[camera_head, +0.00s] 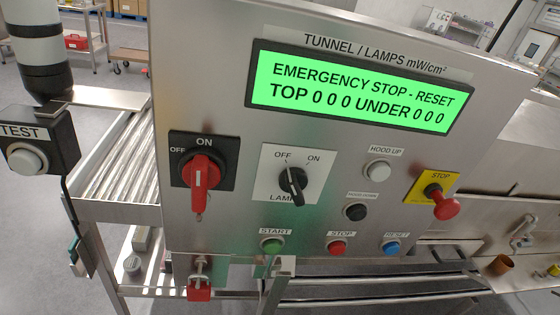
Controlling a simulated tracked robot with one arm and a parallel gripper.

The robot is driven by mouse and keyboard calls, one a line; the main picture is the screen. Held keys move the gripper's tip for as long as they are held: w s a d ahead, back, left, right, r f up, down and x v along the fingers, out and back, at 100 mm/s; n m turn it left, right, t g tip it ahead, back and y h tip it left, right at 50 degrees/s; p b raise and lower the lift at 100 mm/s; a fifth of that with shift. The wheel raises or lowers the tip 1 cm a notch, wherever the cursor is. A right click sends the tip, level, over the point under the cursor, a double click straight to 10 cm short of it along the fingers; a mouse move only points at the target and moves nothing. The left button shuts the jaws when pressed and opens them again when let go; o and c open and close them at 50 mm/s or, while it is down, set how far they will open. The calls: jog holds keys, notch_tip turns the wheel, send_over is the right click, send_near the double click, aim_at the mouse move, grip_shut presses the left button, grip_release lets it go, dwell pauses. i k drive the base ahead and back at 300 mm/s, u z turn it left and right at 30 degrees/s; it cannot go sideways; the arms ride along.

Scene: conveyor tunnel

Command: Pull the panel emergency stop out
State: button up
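The panel emergency stop (446,208) is a red mushroom knob at the right of the steel control panel (225,110). It stands off a yellow plate (431,186) marked STOP, and a short dark stem shows behind the knob. I cannot tell from this angle whether it is latched in or out. The green display (358,97) above reads "EMERGENCY STOP - RESET" and "TOP 0 0 0 UNDER 0 0 0". My gripper is not in view.
A red rotary switch (200,172) and a black lamp switch (293,180) are left of the stop. Hood buttons (377,170) and green, red and blue buttons (391,248) are close by. A TEST box (38,145) and rollers (120,165) lie left.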

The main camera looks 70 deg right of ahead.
aim_at(444, 209)
jog(key=u, duration=1.9)
jog(key=k, duration=0.15)
jog(key=z, duration=3.75)
